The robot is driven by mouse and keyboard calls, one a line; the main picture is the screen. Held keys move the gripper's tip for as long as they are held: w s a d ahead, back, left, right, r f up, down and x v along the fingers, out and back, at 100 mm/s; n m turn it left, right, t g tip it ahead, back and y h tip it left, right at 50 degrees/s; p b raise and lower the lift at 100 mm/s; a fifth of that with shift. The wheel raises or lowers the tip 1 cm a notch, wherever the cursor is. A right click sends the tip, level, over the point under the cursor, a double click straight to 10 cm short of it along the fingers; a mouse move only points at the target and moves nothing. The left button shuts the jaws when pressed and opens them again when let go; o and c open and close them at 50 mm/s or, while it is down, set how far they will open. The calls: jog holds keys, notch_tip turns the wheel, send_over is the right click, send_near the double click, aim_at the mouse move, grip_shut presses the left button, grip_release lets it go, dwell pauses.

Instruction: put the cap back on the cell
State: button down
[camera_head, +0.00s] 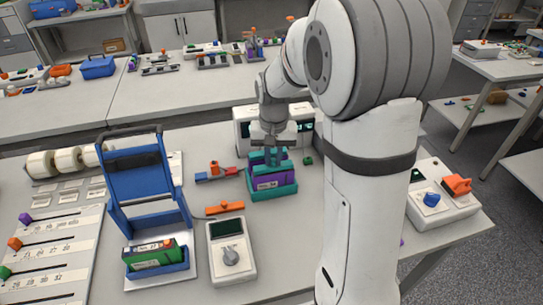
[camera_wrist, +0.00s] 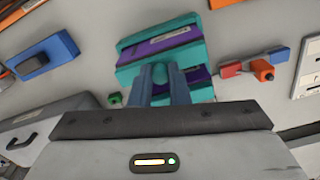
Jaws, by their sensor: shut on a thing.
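A purple cell (camera_head: 270,181) with a white label sits in a teal tray (camera_head: 273,193) near the middle of the bench. It also shows in the wrist view (camera_wrist: 183,37). My gripper (camera_head: 268,158) points down over the cell from above, and its two fingers (camera_wrist: 168,70) show side by side in the wrist view. They are closed on a teal part that looks like the cap (camera_wrist: 150,53), lying across the purple body. The fingers hide part of it. I cannot tell whether the cap is seated or just above the cell.
A white device (camera_head: 242,120) stands right behind the cell. Red and blue blocks (camera_head: 216,172) and an orange piece (camera_head: 224,208) lie to its left. A blue frame (camera_head: 140,180), a green cell (camera_head: 152,255) and a white meter (camera_head: 231,252) stand further left and nearer.

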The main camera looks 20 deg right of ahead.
jog(key=shift+f, duration=0.1)
dwell(0.3)
jog(key=c, duration=0.8)
grip_release()
jog(key=shift+r+p, duration=2.55)
jog(key=shift+r, duration=1)
grip_shut()
